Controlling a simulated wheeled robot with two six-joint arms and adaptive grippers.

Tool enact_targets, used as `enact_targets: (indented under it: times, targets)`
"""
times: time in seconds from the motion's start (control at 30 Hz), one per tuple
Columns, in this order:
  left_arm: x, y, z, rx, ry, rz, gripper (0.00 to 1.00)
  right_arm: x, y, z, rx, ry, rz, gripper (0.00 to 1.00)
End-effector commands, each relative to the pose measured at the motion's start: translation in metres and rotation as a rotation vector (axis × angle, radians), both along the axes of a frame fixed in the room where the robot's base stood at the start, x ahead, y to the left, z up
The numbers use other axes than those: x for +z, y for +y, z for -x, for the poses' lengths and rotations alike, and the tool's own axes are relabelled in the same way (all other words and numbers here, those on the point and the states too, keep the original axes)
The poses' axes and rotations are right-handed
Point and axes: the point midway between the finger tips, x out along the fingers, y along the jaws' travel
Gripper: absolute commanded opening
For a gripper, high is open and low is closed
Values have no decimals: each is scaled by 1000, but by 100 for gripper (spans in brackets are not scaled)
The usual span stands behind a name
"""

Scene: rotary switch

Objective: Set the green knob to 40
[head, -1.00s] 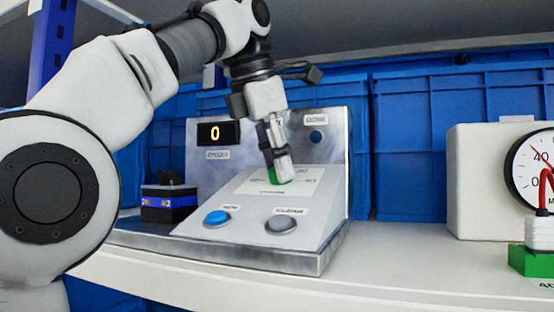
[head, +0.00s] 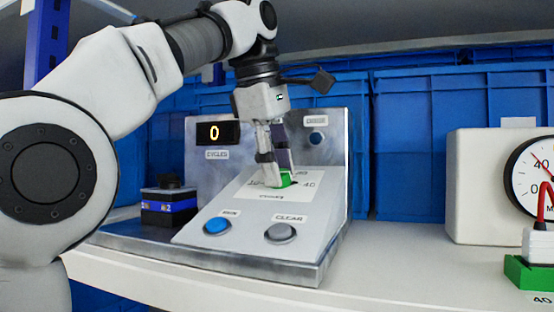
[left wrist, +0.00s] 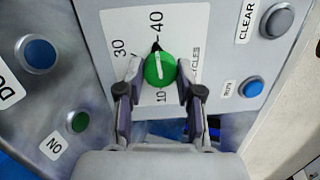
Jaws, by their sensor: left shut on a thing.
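The green knob (head: 287,180) sits on the sloped white dial plate (head: 262,188) of the metal control panel. In the left wrist view, the green knob (left wrist: 160,68) has a white line and a black pointer tip, which points at about the 40 mark (left wrist: 156,20). The 30 mark lies to its left and the 10 mark below. My left gripper (head: 277,166) is shut on the knob from above, with a finger on each side in the left wrist view (left wrist: 160,80). The 20 mark is not clearly seen. My right gripper is out of view.
A blue button (head: 217,222) and a grey CLEAR button (head: 281,233) sit in front of the dial plate. The CYCLES display (head: 216,133) reads 0. A white gauge box (head: 482,185) stands at right, with clear shelf between it and the panel.

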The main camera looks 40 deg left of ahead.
Motion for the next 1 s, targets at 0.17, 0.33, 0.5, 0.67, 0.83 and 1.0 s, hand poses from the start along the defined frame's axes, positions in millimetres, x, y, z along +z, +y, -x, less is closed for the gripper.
enact_targets:
  times: [0.17, 0.33, 0.5, 0.67, 0.83, 1.0]
  targets:
    - [-2, 0, 0, -67, 15, -27, 1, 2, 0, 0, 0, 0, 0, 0]
    - [-2, -1, 0, -101, 18, -40, 1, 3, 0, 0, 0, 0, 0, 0]
    - [-3, -1, 0, -110, 19, -43, 1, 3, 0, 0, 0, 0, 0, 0]
    - [-3, -1, 0, -111, 19, -42, 1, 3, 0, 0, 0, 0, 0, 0]
    - [-3, -1, 0, -110, 19, -42, 60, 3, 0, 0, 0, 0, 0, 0]
    - [-2, 0, 0, -109, 15, -42, 61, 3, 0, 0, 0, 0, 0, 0]
